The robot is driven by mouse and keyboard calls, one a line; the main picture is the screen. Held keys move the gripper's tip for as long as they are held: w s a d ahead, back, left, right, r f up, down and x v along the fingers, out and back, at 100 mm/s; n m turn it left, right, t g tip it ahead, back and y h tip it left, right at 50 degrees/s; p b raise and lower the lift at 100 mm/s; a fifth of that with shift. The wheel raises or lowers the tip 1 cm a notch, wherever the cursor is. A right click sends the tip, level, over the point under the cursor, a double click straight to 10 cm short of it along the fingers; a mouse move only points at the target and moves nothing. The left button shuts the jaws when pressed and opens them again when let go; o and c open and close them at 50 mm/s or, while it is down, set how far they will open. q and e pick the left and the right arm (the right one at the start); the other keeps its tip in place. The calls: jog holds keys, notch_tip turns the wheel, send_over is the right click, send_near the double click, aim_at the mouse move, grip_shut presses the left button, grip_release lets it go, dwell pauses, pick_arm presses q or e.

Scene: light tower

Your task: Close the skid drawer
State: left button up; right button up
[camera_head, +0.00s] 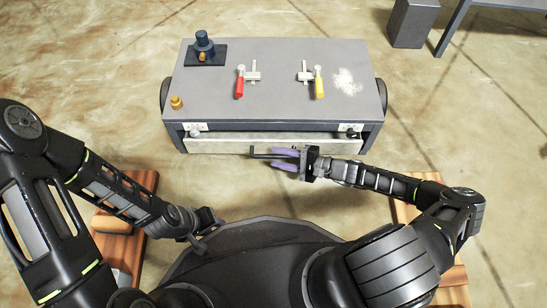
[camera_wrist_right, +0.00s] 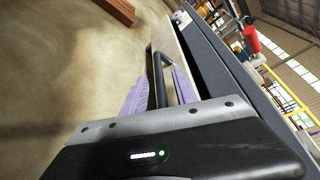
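The skid (camera_head: 285,100) is a grey-topped box standing in front of me in the head view. Its drawer (camera_head: 225,146) has a pale front along the near side and appears to stick out a little. The black bar handle (camera_head: 262,153) is on the drawer front; the right wrist view also shows it (camera_wrist_right: 158,78). My right gripper (camera_head: 284,160) is at the handle, its purple fingers apart on either side of the bar, with a gap visible beside it. My left gripper (camera_head: 210,218) is low near my body, away from the drawer, its fingers mostly hidden.
On the skid top are a dark blue fitting (camera_head: 204,48), a red-handled valve (camera_head: 240,82), a yellow-handled valve (camera_head: 319,84), a small brass piece (camera_head: 177,103) and a pale patch (camera_head: 346,82). Wooden pieces (camera_head: 118,240) lie near my base. Floor left of the skid is clear.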

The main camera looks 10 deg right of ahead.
jog(key=shift+x, duration=1.1)
jog(key=shift+c, duration=0.2)
grip_shut()
dwell(0.4)
